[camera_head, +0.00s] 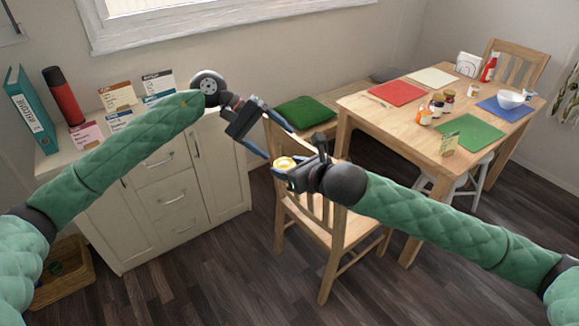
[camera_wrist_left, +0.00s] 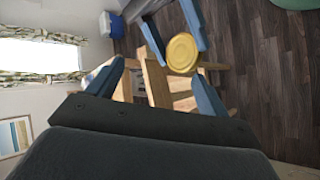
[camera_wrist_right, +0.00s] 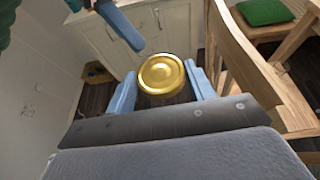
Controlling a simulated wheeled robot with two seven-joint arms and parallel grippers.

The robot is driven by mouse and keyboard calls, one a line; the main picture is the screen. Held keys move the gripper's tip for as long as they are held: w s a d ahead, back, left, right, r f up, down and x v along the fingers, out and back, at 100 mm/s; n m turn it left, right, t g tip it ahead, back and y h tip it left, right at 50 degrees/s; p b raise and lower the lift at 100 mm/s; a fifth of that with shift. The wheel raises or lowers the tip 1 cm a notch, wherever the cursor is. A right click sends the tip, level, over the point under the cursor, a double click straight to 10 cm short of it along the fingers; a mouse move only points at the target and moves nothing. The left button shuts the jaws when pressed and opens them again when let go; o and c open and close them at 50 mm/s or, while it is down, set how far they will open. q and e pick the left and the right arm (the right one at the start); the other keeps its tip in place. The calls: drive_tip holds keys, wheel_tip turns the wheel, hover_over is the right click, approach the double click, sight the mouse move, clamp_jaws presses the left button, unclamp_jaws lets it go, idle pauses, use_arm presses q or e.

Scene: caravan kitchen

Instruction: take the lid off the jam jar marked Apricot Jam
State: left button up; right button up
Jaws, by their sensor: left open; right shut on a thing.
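A jar with a round gold lid (camera_head: 284,162) is held in the air by my right gripper (camera_head: 290,177), which is shut on it. In the right wrist view the lid (camera_wrist_right: 161,73) faces the camera between the blue fingers, and the jar's body and label are mostly hidden, so I cannot read the name. In the left wrist view the lid (camera_wrist_left: 182,53) is between the right gripper's fingers. My left gripper (camera_head: 281,142) is open and empty, just above and beside the lid, apart from it as far as I can tell.
A wooden chair (camera_head: 330,225) stands below and behind the grippers. The dining table (camera_head: 380,118) at right carries mats, several jars (camera_head: 437,105) and a white bowl (camera_head: 511,99). A white cabinet (camera_head: 160,200) with cards, a red flask (camera_head: 63,97) and a teal binder (camera_head: 31,112) is at left.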

use_arm(q)
drive_tip(key=w+a+f+n+t+h, duration=0.3)
drive_tip(key=a+f+n+t+h, duration=0.4)
drive_tip(key=n, duration=0.7)
drive_tip(key=s+f+m+t+y, duration=0.5)
drive_tip(key=s+f+m+y, duration=0.3)
drive_tip(key=m, duration=0.7)
drive_tip(key=s+f+m+t+y, duration=0.45)
drive_tip(key=f+m+y, duration=0.25)
drive_tip(key=f+m, duration=0.65)
drive_tip(key=s+d+f+n+g, duration=0.1)
drive_tip(key=s+f+n+g, duration=0.1)
drive_tip(key=s, duration=0.8)
drive_tip(key=s+d+f+n+g, duration=0.1)
drive_tip(key=s+f+n+g, duration=0.2)
drive_tip(key=s, duration=0.7)
drive_tip(key=s+d+f+n+g, duration=0.1)
drive_tip(key=s+f+n+g, duration=0.1)
drive_tip(key=s+n+g, duration=0.4)
drive_tip(key=s+g, duration=0.1)
drive_tip(key=s, duration=0.3)
drive_tip(key=shift+s+f+g, duration=0.25)
drive_tip(key=shift+f+g, duration=0.05)
drive_tip(key=shift+g, duration=0.05)
